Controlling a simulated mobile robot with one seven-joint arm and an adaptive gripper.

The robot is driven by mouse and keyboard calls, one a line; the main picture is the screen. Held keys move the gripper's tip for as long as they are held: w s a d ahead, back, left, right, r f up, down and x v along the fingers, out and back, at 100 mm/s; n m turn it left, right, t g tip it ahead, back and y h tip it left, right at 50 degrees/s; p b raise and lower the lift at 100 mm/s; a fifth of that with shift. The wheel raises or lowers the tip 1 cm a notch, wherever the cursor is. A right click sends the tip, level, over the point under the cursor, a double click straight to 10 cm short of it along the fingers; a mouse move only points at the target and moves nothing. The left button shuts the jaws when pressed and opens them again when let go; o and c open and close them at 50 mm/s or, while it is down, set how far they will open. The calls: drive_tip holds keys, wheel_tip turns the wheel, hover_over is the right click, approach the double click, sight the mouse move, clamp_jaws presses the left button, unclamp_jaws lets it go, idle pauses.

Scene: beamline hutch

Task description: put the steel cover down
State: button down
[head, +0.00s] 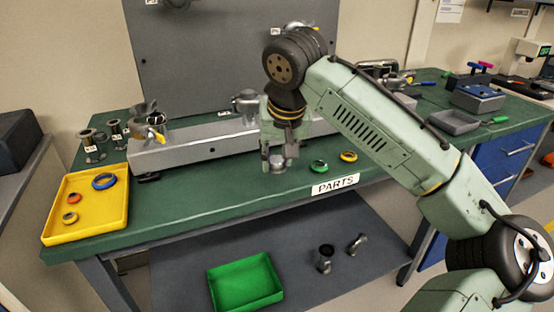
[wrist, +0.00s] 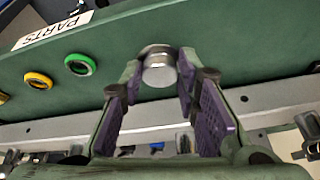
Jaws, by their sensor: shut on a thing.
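The steel cover (head: 278,165) is a small round silvery piece between the fingertips of my gripper (head: 279,156), at the front part of the green bench top (head: 225,187). In the wrist view the steel cover (wrist: 158,68) shows its flat round face and shiny side. The purple-padded fingers of my gripper (wrist: 160,78) close on it from both sides. The cover is at or just above the bench surface; I cannot tell whether it touches.
A green ring (head: 318,166) and a yellow ring (head: 348,156) lie right of the cover, behind the PARTS label (head: 335,185). A long grey rail (head: 200,148) runs behind. A yellow tray (head: 85,222) with rings stands left. Bare bench lies left of the cover.

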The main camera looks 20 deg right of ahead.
sight(278, 159)
drive_tip(key=shift+w+d, duration=0.1)
drive_tip(key=shift+w, duration=0.2)
drive_tip(key=p+x, duration=0.1)
drive_tip(key=x, duration=0.2)
drive_tip(key=shift+s+d, duration=0.1)
drive_tip(key=shift+d, duration=0.05)
drive_tip(key=shift+f, duration=0.45)
drive_tip(key=shift+f, duration=0.1)
drive_tip(key=shift+f, duration=0.1)
drive_tip(key=c, duration=1.2)
unclamp_jaws()
drive_tip(key=shift+r, duration=0.4)
drive_tip(key=b+v, duration=0.1)
drive_tip(key=v, duration=1)
drive_tip(key=shift+s+r, duration=0.15)
drive_tip(key=shift+r, duration=0.1)
